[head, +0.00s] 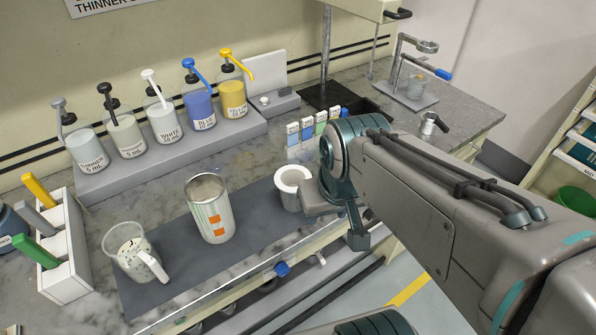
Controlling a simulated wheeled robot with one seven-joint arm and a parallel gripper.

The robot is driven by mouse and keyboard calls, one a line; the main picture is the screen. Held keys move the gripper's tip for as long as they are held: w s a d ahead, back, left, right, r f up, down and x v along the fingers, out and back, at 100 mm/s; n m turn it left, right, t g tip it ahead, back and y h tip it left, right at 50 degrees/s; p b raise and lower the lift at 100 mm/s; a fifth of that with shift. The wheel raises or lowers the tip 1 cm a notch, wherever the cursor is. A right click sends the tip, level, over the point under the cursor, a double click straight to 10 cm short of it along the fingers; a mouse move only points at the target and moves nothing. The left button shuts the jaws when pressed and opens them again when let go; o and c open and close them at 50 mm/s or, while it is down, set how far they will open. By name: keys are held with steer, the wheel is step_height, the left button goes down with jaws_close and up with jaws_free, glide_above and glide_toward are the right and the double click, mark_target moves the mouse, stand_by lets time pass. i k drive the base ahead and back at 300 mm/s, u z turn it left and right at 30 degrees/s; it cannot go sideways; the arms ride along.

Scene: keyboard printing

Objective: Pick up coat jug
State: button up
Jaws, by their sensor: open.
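No vessel in view carries a readable "coat" label. A clear speckled jug (128,258) with a white handle (153,266) stands upright on the dark mat (160,290) at the left front. A white, thick-rimmed pot (291,190) stands at the mat's right end. My gripper (335,213) is open just right of this pot, with one finger close to its side; I cannot tell whether they touch. Nothing shows between the fingers. The jug is well to the left of my gripper. My arm hides the bench behind the gripper.
A tall metal can (212,212) with orange marks stands between jug and pot. Several pump bottles (163,122) line a grey step behind. A white rack (64,255) with coloured handles is left of the jug. Small colour blocks (306,134) stand behind the pot. The bench's front edge is close.

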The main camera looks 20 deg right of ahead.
mark_target(142, 259)
steer(key=z, duration=1.65)
steer(key=k, duration=1.05)
steer(key=u, duration=1.25)
steer(key=i, duration=0.15)
steer(key=z, duration=0.05)
